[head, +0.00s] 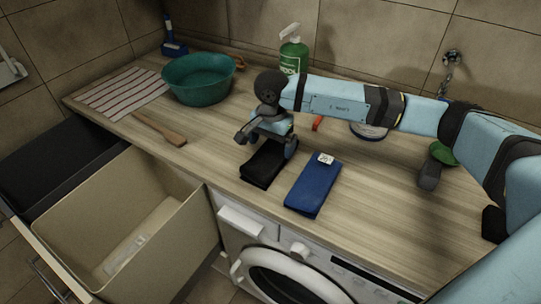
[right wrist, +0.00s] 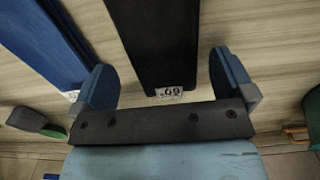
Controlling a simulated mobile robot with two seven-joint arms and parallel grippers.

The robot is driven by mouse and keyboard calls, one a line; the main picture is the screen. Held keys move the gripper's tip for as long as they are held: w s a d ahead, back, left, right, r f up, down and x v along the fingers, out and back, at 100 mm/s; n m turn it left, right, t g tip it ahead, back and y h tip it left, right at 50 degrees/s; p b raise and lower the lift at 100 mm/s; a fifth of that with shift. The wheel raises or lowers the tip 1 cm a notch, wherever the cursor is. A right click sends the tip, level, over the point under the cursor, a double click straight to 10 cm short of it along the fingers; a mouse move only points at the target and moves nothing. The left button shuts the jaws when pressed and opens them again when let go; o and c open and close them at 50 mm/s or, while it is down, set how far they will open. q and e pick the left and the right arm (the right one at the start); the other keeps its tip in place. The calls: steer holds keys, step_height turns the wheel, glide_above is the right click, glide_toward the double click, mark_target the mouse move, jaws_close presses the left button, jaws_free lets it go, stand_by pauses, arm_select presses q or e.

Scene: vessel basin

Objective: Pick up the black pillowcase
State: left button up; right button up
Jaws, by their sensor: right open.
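The black pillowcase (head: 262,165) lies folded flat on the wooden counter, left of a folded blue cloth (head: 313,187). In the right wrist view the black pillowcase (right wrist: 165,42) runs up between the fingers, with a small white label at its near end. My right gripper (head: 266,142) is over its far end, fingers apart. In the right wrist view the right gripper (right wrist: 165,82) is open, one finger on each side of the pillowcase, with gaps on both sides. Whether the fingers touch the counter is unclear. My left gripper is not in view.
The blue cloth (right wrist: 38,45) lies close beside one finger. A teal basin (head: 200,80), striped cloth (head: 122,93), wooden utensil (head: 160,129) and green bottle (head: 293,52) stand or lie on the counter (head: 215,150). An open beige drawer (head: 75,215) and a washing machine (head: 300,275) are in front.

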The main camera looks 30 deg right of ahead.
mark_target(271, 151)
step_height(271, 151, down, 4)
steer(key=shift+w+a, duration=0.1)
steer(key=shift+r, duration=0.1)
steer(key=c, duration=0.8)
